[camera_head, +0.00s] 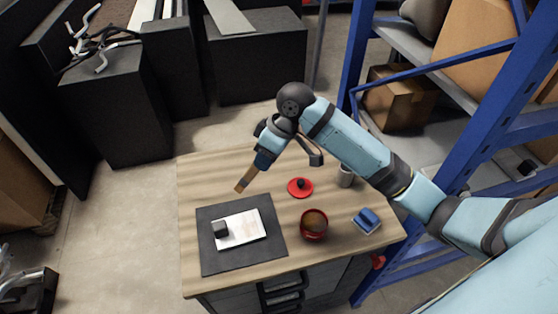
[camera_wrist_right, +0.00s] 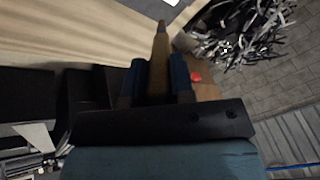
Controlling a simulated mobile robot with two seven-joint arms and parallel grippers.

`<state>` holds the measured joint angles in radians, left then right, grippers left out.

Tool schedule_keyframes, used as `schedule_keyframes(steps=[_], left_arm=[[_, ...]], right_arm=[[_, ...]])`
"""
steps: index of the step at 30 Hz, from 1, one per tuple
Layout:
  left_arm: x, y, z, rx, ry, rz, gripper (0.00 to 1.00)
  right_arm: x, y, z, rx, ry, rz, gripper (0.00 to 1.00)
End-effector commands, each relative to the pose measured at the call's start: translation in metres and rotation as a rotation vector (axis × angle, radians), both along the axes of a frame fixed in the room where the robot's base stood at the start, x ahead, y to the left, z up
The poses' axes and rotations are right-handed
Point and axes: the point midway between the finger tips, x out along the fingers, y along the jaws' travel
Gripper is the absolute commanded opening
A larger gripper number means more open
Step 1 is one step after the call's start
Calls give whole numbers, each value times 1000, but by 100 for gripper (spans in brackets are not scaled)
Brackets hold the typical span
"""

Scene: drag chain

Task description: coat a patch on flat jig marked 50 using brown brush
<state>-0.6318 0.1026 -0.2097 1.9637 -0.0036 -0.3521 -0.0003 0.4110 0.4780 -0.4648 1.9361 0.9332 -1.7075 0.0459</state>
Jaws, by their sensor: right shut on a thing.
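My right gripper (camera_head: 263,160) is shut on the brown brush (camera_head: 246,178), which points down and left above the back of the table. In the right wrist view the brush (camera_wrist_right: 159,48) stands out between the two blue fingers (camera_wrist_right: 158,82). A flat white plate (camera_head: 247,229), probably the jig, lies on a dark mat (camera_head: 218,264), apart from the brush. A small dark block (camera_head: 220,228) sits at the plate's left edge. No mark 50 is readable. An open red pot (camera_head: 314,226) with brown contents stands right of the mat. My left gripper is out of view.
A red lid (camera_head: 300,187) with a dark knob lies behind the pot. A grey cup (camera_head: 345,176) stands at the back right, partly behind my arm. A blue block (camera_head: 367,220) lies near the right edge. The wooden table's (camera_head: 193,183) back left is clear. Blue shelving stands right.

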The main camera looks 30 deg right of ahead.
Motion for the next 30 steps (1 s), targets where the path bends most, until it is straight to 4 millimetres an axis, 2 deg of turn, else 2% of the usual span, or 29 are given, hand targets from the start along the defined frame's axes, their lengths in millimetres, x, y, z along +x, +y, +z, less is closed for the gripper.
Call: schedule_keyframes(steps=[3,8,21,30], left_arm=[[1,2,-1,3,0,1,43],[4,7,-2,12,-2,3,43],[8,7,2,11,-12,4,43],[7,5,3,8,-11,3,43]], right_arm=[[7,6,4,51,19,85,0],[10,9,3,77,31,131,0],[9,8,-37,75,35,130,0],[10,8,-45,74,32,129,0]])
